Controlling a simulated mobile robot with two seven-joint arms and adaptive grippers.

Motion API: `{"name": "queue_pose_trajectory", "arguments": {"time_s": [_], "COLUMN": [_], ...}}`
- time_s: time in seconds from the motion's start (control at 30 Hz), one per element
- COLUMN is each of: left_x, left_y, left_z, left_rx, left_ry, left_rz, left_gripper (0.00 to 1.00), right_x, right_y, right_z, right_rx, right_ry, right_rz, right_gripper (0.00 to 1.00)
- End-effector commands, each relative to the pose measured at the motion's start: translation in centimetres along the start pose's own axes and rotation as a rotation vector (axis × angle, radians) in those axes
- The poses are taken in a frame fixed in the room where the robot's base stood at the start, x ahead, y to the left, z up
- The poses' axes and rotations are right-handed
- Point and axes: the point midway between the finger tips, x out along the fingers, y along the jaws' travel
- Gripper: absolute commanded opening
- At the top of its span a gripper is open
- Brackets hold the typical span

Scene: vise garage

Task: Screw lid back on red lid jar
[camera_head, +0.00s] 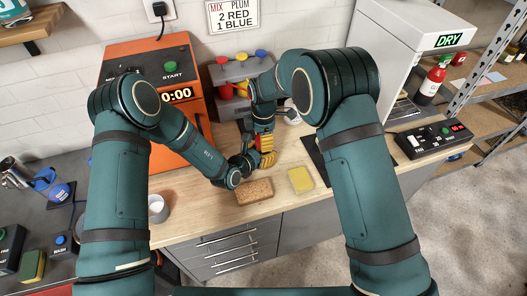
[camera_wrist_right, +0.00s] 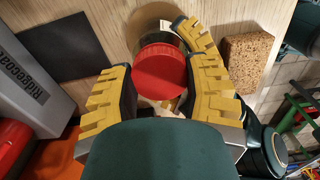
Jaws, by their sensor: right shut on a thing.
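The round red lid (camera_wrist_right: 160,72) lies between the yellow-and-black fingers of my right gripper (camera_wrist_right: 158,84) in the right wrist view. My right gripper (camera_head: 265,150) is shut on it, low over the wooden counter in the head view. The jar is mostly hidden under the lid and fingers, so I cannot tell how the lid sits on it. My left gripper (camera_head: 243,162) is close beside the right one. Another yellow finger (camera_wrist_right: 197,35) shows beyond the lid in the wrist view. What the left gripper holds is hidden.
An orange machine (camera_head: 150,65) and a grey dispenser with coloured knobs (camera_head: 228,72) stand behind.

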Motion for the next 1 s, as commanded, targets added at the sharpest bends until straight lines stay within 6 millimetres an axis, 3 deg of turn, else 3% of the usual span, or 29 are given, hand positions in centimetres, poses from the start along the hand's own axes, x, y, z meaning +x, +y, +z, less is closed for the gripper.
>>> {"name": "queue_pose_trajectory", "arguments": {"time_s": [0.2,0.5,0.53,0.6,1.0], "left_x": [0.01,0.01,0.01,0.01,0.02], "left_y": [-0.02,-0.03,-0.03,-0.03,-0.02], "left_z": [0.06,0.06,0.06,0.06,0.09], "left_rx": [0.000,0.000,0.000,0.000,0.000], "left_ry": [-0.001,-0.001,-0.001,-0.001,-0.002], "left_rz": [0.000,-0.001,-0.001,-0.001,0.000], "left_gripper": [0.00,0.00,0.00,0.00,0.00], "right_x": [0.00,0.00,0.00,0.01,-0.85], "right_y": [0.02,0.02,0.02,0.02,0.04], "right_z": [-0.02,-0.02,-0.03,-0.03,-0.07], "right_rx": [0.203,0.229,0.229,0.228,0.227], "right_ry": [0.000,0.000,0.000,0.000,0.001], "right_rz": [0.001,0.001,0.001,0.001,0.002], "right_gripper": [0.07,0.07,0.57,0.79,0.79]}}
